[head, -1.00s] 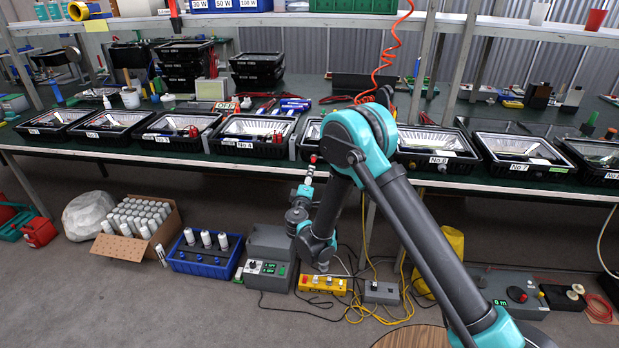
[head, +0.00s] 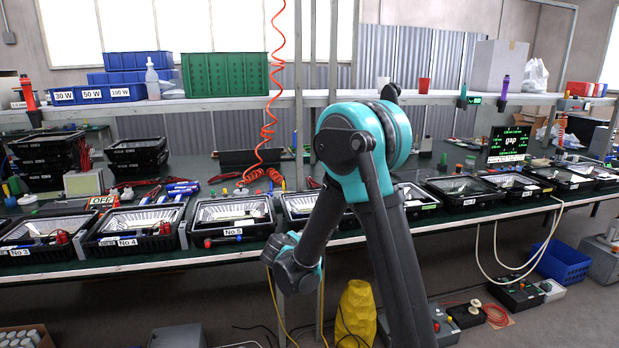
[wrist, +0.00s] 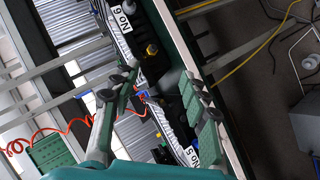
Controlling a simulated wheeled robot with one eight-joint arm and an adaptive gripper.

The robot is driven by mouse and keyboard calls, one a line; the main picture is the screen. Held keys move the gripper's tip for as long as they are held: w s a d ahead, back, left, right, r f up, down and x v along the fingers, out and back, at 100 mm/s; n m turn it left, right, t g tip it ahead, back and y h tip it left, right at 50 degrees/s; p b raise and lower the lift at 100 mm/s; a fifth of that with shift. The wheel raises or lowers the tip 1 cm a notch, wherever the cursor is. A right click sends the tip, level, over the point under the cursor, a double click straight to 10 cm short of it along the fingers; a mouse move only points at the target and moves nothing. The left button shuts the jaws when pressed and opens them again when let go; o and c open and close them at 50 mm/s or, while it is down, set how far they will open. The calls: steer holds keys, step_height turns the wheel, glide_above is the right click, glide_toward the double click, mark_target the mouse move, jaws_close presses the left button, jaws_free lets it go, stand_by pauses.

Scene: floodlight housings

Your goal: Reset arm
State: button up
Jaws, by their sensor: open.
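My arm stands in the middle of the head view, its elbow raised above the bench and its forearm bent down to the bench's front edge. My gripper (wrist: 157,88) shows in the wrist view, its two grey-green fingers spread wide with nothing held between them. In the head view the fingers are not clearly visible. Beyond the fingers in the wrist view are housings labelled No 5 (wrist: 183,128) and No 6 (wrist: 128,28). I cannot tell their exact distance from the fingers.
Black floodlight housings line the bench front, including No 4 (head: 131,228) and No 5 (head: 233,216). A red coiled hose (head: 268,135) hangs behind them. A green crate (head: 224,74) sits on the shelf. A yellow bag (head: 356,312) and cables lie below the bench.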

steer(key=s+d+m+g, duration=0.25)
steer(key=s+d, duration=0.35)
steer(key=d, duration=0.3)
steer(key=s+d+m+g, duration=0.25)
steer(key=s+d, duration=0.35)
steer(key=d, duration=0.3)
steer(key=s+d+f+m+g+y, duration=0.1)
steer(key=s+d+f+m, duration=0.1)
steer(key=s, duration=0.8)
steer(key=s+d+f+m+g+y, duration=0.1)
steer(key=s+d+f+m+g, duration=0.1)
steer(key=s, duration=0.8)
steer(key=shift+d+f+m+y, duration=0.25)
steer(key=shift+d+m+y, duration=0.05)
steer(key=shift+d, duration=0.2)
